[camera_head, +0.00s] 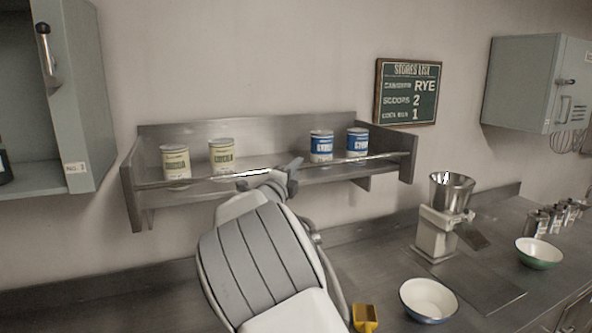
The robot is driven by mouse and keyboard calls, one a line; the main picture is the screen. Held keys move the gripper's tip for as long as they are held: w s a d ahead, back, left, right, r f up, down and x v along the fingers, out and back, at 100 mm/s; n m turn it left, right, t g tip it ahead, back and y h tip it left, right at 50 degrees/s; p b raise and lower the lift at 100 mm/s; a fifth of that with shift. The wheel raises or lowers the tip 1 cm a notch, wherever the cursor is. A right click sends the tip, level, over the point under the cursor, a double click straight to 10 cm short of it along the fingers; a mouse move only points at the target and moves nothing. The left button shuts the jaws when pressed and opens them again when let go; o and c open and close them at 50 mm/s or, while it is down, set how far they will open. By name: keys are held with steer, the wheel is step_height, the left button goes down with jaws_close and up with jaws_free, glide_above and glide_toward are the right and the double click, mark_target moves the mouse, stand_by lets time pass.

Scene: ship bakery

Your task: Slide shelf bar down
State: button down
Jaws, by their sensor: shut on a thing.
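The shelf bar (372,158) is a thin metal rail that runs across the front of the grey metal shelf (129,199), in front of the cans. My gripper (286,178) is at the bar near its middle and is shut on it. My arm hides most of the gripper and part of the shelf's lower edge. Two blue-labelled cans (321,146) stand on the right half. All of the cans are upright behind the bar.
On the counter stand a metal hopper machine (436,235), a white bowl with a blue rim (428,300), a yellow scoop (365,318) and a green bowl (539,253). A stores list board (407,91) hangs on the wall. Wall cabinets flank both sides; the left one (84,110) is open.

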step_height(320, 180, down, 7)
steer(key=b, duration=0.7)
steer(key=shift+f, duration=0.2)
steer(key=c, duration=0.8)
jaws_free()
steer(key=b+v, duration=0.3)
steer(key=v, duration=1.4)
steer(key=shift+s+b, duration=0.25)
steer(key=shift+b, duration=0.15)
